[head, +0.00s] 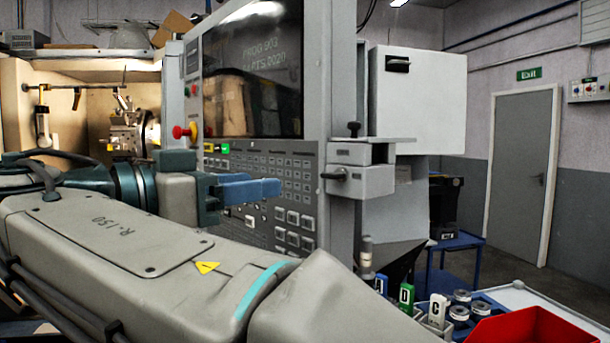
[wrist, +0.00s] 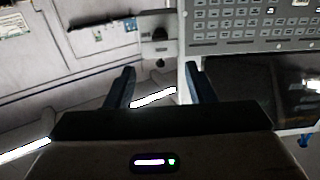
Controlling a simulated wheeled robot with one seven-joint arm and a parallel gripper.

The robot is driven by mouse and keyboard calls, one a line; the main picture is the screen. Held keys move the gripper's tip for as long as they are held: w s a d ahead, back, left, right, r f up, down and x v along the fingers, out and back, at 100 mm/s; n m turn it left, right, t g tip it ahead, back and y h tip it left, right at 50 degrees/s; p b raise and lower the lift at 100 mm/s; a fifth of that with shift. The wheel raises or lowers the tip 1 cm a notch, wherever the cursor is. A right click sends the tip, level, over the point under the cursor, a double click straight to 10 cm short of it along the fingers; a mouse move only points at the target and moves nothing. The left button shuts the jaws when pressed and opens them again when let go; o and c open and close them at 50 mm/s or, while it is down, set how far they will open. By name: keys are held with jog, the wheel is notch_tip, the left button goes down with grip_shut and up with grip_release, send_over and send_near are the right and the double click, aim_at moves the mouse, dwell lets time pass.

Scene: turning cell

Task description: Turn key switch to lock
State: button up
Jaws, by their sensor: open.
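A grey box (head: 360,181) is mounted at the right edge of the control panel (head: 265,190). A small black handle (head: 337,176) sticks out of its front, roughly level, and a black knob (head: 354,129) stands on top. I cannot tell for certain which is the key switch, nor read its marks. My gripper (head: 264,184) is open, its blue fingers in front of the panel keys, left of the box in the head view. In the wrist view the box (wrist: 157,25) lies beyond and between the open fingertips (wrist: 161,68). Nothing is between the fingers.
The dark screen (head: 252,75) is above the keys, with a red stop button (head: 178,132) at its left. Below right stand lettered tags (head: 437,310), several small round parts and a red bin (head: 530,328). A white cabinet (head: 415,92) stands behind the box.

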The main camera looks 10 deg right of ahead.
aim_at(326, 177)
jog(key=b+x, duration=0.3)
jog(key=x, duration=1)
jog(key=shift+w+d, duration=0.1)
jog(key=shift+d, duration=0.05)
jog(key=c, duration=1)
